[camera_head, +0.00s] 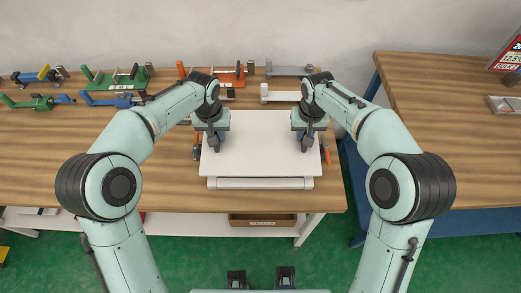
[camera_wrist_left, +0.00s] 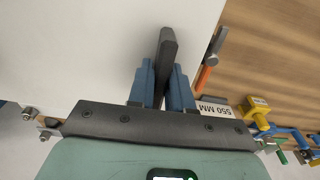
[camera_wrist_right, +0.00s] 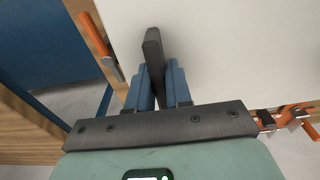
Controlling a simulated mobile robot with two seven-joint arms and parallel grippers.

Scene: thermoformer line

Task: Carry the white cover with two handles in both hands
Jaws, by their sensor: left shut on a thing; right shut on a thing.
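The white cover (camera_head: 260,150) is a flat white panel with a rolled front edge, over the wooden table in the head view. It also fills much of the left wrist view (camera_wrist_left: 75,50) and the right wrist view (camera_wrist_right: 230,50). My left gripper (camera_head: 214,143) is shut on the dark left handle (camera_wrist_left: 167,55) near the cover's left side. My right gripper (camera_head: 306,141) is shut on the dark right handle (camera_wrist_right: 153,55) near its right side. The cover looks level; I cannot tell whether it touches anything beneath.
The wooden table (camera_head: 60,160) holds several clamp fixtures, including a green one (camera_head: 118,78) at the back left. Orange-handled clamps (camera_wrist_right: 98,40) flank the cover. A second wooden table (camera_head: 450,120) stands at the right, past a gap. The table's left front is clear.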

